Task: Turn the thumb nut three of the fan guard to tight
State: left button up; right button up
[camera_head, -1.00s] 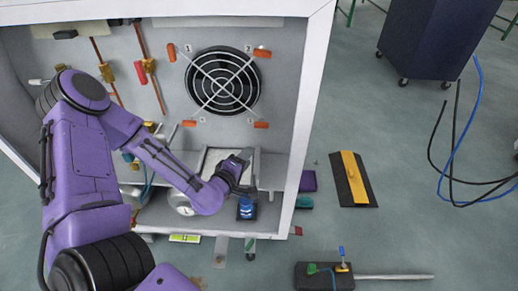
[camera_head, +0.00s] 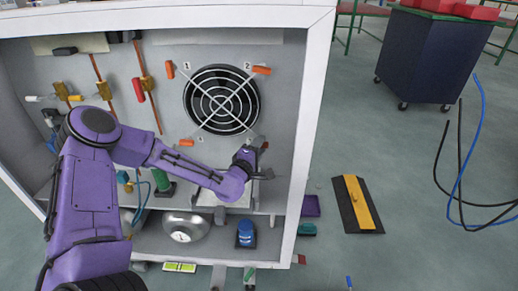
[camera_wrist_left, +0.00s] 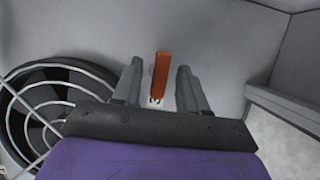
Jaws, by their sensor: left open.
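The fan guard (camera_head: 221,100) is a round wire grille with crossing bars on the back panel of the cabinet. Orange thumb nuts sit at its upper left (camera_head: 170,69), upper right (camera_head: 262,70) and lower left (camera_head: 187,143). The lower labels are too small to read surely. My left gripper (camera_head: 262,158) is at the lower-right corner and hides the nut there. In the left wrist view, that orange thumb nut (camera_wrist_left: 160,76) stands between the open fingers of my left gripper (camera_wrist_left: 158,85), with a gap on both sides. My right gripper is not in view.
The cabinet side wall (camera_head: 307,120) stands close right of my left gripper. Copper pipes with valves run up the panel at left.

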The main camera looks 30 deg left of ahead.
pick_arm(q)
grip_shut()
jog(key=shift+w+d+r+m+g+y+p, duration=0.1)
jog(key=shift+m+g+y+p, duration=0.8)
jog(key=shift+m+p, duration=1.5)
jog(key=shift+d+r+m+g+y+p, duration=0.1)
jog(key=shift+m+g+y+p, duration=0.4)
jog(key=shift+m+g+p, duration=1.3)
jog(key=shift+w+d+r+m+g+y+p, duration=0.1)
jog(key=shift+m+g+y+p, duration=0.5)
jog(key=shift+m+p, duration=2.35)
jog(key=shift+n+p, duration=0.45)
jog(key=shift+p, duration=0.1)
jog(key=shift+s, duration=0.1)
grip_release()
